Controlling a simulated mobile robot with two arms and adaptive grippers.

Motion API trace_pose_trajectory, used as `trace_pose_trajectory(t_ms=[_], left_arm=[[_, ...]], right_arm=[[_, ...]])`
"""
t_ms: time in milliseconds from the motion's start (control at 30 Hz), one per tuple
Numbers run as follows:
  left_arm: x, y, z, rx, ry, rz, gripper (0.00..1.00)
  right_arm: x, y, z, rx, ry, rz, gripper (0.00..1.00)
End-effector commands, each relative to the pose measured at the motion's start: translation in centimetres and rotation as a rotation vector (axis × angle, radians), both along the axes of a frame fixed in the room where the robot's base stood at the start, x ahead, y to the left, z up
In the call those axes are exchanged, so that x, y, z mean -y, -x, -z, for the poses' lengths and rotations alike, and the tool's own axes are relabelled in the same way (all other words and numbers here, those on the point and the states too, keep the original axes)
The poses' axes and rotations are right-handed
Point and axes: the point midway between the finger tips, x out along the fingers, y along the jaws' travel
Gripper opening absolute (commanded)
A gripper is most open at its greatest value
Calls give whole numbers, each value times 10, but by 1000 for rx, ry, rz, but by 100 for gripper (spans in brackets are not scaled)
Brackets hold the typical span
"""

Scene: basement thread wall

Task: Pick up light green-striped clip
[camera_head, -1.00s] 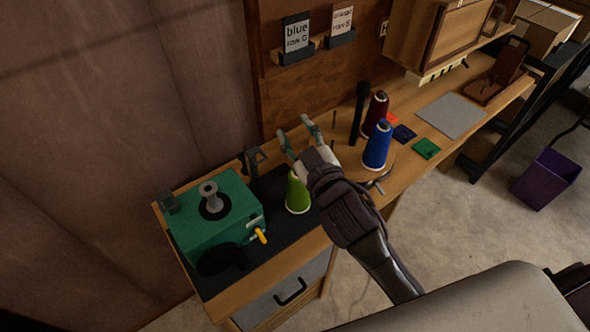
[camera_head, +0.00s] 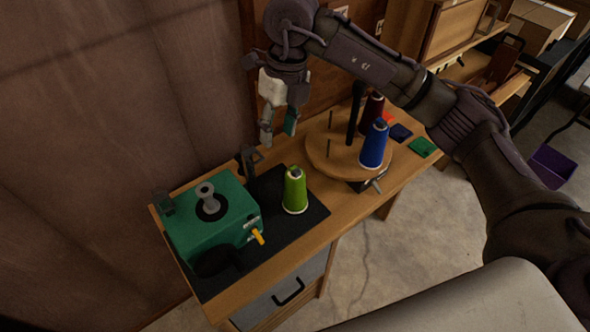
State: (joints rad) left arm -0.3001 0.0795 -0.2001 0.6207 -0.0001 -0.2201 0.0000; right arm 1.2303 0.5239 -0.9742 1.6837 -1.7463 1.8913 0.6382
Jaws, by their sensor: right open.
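I cannot make out a light green-striped clip in this view. My right gripper (camera_head: 279,129) is open and points down above the back edge of the bench, near the wall. Its two pale fingers stand apart, and I see nothing held between them. A light green thread cone (camera_head: 295,192) stands upright on the dark mat (camera_head: 310,210), in front of and below the gripper. A green square piece (camera_head: 422,147) lies on the bench to the right, beside my right forearm. My left gripper is not in view.
A green machine box (camera_head: 205,235) with a yellow-tipped lever stands at the left. A round wooden turntable (camera_head: 322,163) holds upright pins, a blue cone (camera_head: 374,147) and a dark red cone (camera_head: 371,107). A dark bracket (camera_head: 250,160) stands behind the mat.

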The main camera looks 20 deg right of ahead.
Motion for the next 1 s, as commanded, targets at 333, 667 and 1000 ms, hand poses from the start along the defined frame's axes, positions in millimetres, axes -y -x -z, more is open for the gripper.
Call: trace_pose_trajectory(t_ms=[333, 667, 1000], left_arm=[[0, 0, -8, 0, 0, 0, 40], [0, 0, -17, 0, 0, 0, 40], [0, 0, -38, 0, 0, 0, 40]], right_arm=[[35, -7, 19, 8, 151, 62, 46], [34, -7, 70, 13, 147, 61, 46], [35, -4, 106, 9, 146, 60, 46]])
